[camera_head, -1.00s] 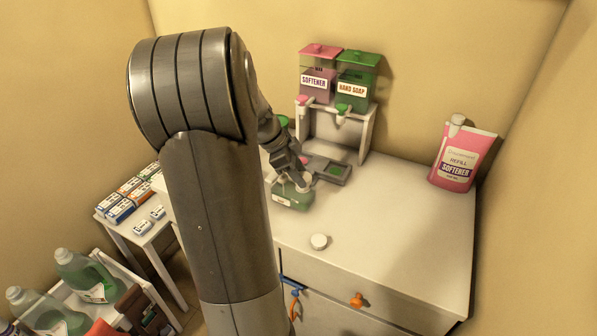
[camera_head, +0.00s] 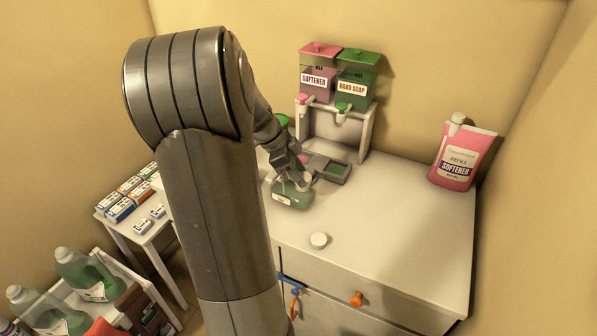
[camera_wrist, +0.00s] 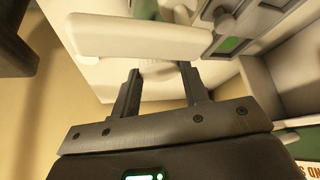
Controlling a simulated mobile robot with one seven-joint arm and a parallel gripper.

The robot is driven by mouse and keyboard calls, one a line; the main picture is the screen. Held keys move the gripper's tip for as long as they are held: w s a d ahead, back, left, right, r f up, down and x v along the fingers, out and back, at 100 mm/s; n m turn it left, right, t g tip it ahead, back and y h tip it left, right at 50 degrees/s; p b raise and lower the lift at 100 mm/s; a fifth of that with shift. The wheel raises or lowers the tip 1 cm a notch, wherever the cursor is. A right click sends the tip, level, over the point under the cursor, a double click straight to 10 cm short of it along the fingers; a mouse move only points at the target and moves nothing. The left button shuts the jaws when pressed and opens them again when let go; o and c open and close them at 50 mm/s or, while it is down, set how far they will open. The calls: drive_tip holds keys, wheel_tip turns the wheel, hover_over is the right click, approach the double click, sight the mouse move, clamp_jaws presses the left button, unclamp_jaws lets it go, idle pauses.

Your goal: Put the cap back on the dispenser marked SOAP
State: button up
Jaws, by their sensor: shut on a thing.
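The dispenser marked HAND SOAP (camera_head: 354,88) stands on a white rack at the back, with green on its top; no knob shows there. My gripper (camera_head: 301,181) is low over the counter, at the top of a green bottle (camera_head: 292,197) with a small label. In the wrist view my fingers (camera_wrist: 160,72) are apart, with a pale, blurred bar-like piece (camera_wrist: 140,36) across their tips. I cannot tell what this piece belongs to. A green thing (camera_head: 283,121) shows partly behind my arm.
The SOFTENER dispenser (camera_head: 318,84) with a pink knobbed lid stands left of HAND SOAP. A grey tray (camera_head: 337,178) lies below the rack. A pink refill pouch (camera_head: 463,152) stands at the right. The counter (camera_head: 400,235) is clear at front right.

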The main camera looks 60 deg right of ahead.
drive_tip(key=shift+f, duration=0.8)
idle(1.4)
drive_tip(key=o, duration=1.4)
drive_tip(key=shift+r, duration=0.1)
drive_tip(key=shift+r, duration=3.4)
drive_tip(key=shift+a, duration=0.1)
